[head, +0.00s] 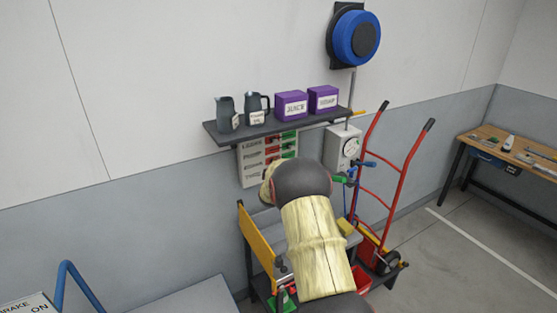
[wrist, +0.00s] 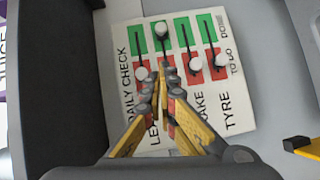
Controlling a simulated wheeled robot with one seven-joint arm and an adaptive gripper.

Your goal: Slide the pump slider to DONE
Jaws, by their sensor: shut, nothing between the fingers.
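The daily check panel (head: 252,168) hangs on the wall below the shelf, partly hidden by my arm. In the wrist view the panel (wrist: 236,98) shows turned, with several slider slots, green at the DONE end and red at the TO DO end. The other knobs (wrist: 142,73), (wrist: 195,63), (wrist: 221,60) sit lower. My gripper (wrist: 160,76) is shut and empty over the second slot, apart from its knob in the picture.
Above the panel, a shelf (head: 212,131) holds two dark jugs (head: 226,113) and two purple boxes (head: 291,104). A gauge box (head: 343,147) and a red hand truck (head: 389,172) are to the right. A cart with a yellow panel (head: 256,244) stands below.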

